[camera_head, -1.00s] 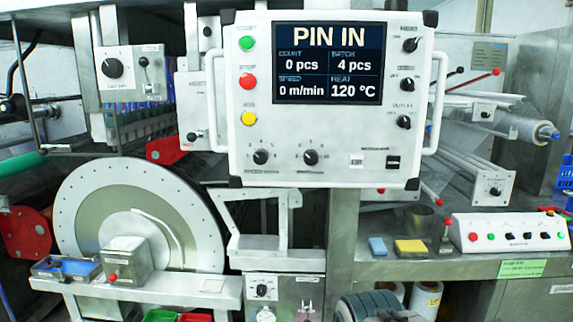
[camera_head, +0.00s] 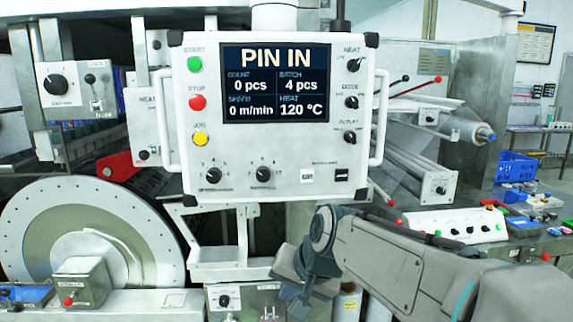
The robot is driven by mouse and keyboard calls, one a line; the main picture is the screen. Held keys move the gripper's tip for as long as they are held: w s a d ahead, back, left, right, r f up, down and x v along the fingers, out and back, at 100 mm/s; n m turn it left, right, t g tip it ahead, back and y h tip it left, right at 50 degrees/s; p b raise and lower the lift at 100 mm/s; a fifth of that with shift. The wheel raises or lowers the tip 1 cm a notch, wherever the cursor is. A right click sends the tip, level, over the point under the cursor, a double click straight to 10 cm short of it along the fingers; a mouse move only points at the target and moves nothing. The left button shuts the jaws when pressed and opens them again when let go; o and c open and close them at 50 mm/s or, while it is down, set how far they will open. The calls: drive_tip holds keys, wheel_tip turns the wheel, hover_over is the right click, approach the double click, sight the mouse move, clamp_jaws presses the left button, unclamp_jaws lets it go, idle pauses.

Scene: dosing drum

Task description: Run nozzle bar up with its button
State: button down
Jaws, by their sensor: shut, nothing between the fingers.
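A white control panel (camera_head: 280,188) hangs in the middle, its screen (camera_head: 276,83) reading "PIN IN", 0 pcs, batch 4 pcs, 0 m/min and 120 °C. It carries green, red and yellow buttons at left, black knobs, and a white switch (camera_head: 307,175) and black switch (camera_head: 341,174) at lower right. A second, low white button box (camera_head: 456,228) with green, red and black controls sits on the bench at right. I cannot read which button is the nozzle bar's, and cannot identify the bar. My gripper (camera_head: 292,296) is shut and empty, below the panel, touching no button.
A large pale drum (camera_head: 45,225) stands at left, with a small metal box (camera_head: 80,283) before it. Metal rollers (camera_head: 440,122) project behind the bench at right. Blue crates (camera_head: 515,167) and small coloured items lie on the right bench. My arm crosses the lower right.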

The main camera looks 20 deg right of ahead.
sight(312, 178)
drive_tip(key=w+d+r+m+t+p, duration=0.1)
drive_tip(key=w+d+r+m+t, duration=0.1)
drive_tip(key=r, duration=0.5)
drive_tip(key=w+d+r+m+t+p, duration=0.1)
drive_tip(key=w+d+r+m+p, duration=0.1)
drive_tip(key=w+d+r+m, duration=0.3)
drive_tip(key=w+d+r, duration=0.1)
drive_tip(key=d+r, duration=0.1)
drive_tip(key=d, duration=0.1)
drive_tip(key=shift+w+d+r+t+h+p, duration=0.2)
drive_tip(key=shift+w+r+t+h+p, duration=0.1)
drive_tip(key=shift+w+r+t+h, duration=0.1)
drive_tip(key=shift+f, duration=0.1)
drive_tip(key=shift+w+d+b, duration=0.25)
drive_tip(key=shift+w+d, duration=0.15)
drive_tip(key=shift+w, duration=1)
drive_tip(key=shift+w+d+b, duration=0.2)
drive_tip(key=shift+w+d, duration=0.2)
drive_tip(key=shift+w, duration=1)
drive_tip(key=shift+w+d+b, duration=0.25)
drive_tip(key=shift+w+d, duration=0.15)
drive_tip(key=shift+w, duration=1)
drive_tip(key=shift+w, duration=0.1)
drive_tip(key=shift+w+d, duration=0.1)
drive_tip(key=shift+w, duration=0.2)
